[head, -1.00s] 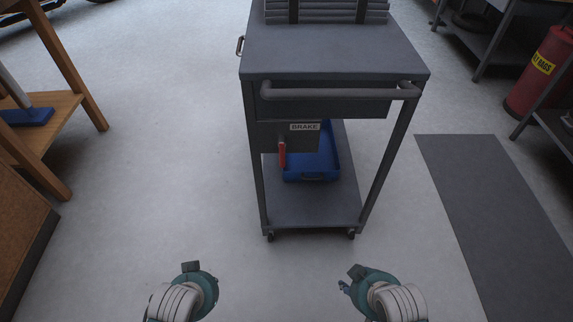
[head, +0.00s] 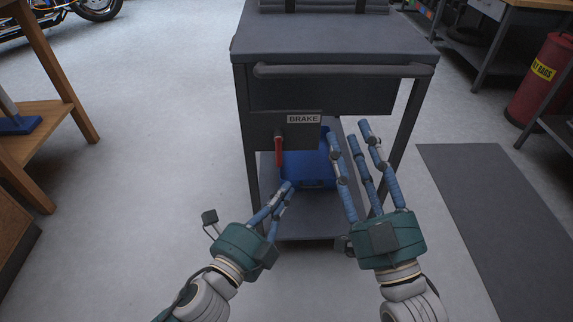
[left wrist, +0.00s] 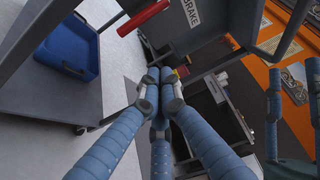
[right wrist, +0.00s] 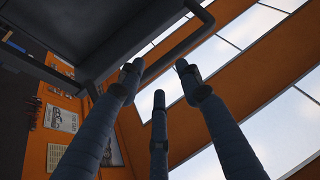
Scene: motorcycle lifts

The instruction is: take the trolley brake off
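The grey trolley (head: 335,40) stands in front of me. On its front, under the handle bar, is a panel labelled BRAKE (head: 303,119) with a red brake lever (head: 279,151) hanging down. The lever also shows at the top of the left wrist view (left wrist: 143,17). My left gripper (head: 284,190) is below the lever, apart from it, with its fingertips close together and nothing seen between them. My right gripper (head: 351,137) is in front of the trolley's right half, fingers spread and empty. In the right wrist view its fingertips (right wrist: 158,75) are apart beneath the handle bar.
A blue bin (head: 308,170) sits on the trolley's lower shelf (head: 310,225). A wooden bench (head: 60,80) stands at left. A red can (head: 541,80) and a workbench are at right. A dark mat (head: 480,200) lies right of the trolley. Floor left of the trolley is clear.

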